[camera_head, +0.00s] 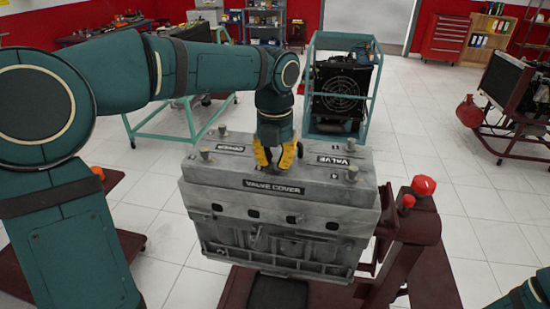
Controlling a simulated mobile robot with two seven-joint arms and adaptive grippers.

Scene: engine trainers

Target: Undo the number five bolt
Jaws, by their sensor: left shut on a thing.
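The grey engine block (280,225) has a cover on top labelled "VALVE COVER" (273,187). Bolts stand upright near its corners: back left (222,130), front left (206,155), back right (350,144) and front right (352,173). My left gripper (276,160) points down onto the middle of the cover. Its yellow fingers are closed around a bolt there, which they mostly hide. The small number tags are too small to read surely. My right gripper is out of view; only part of my right arm shows at the lower right corner.
The engine sits on a dark red stand (408,250) with a red knob (422,186) at its right. Behind are a teal frame with a radiator fan (341,92) and a teal trolley. Another red stand with an engine is at the right. White floor is clear between.

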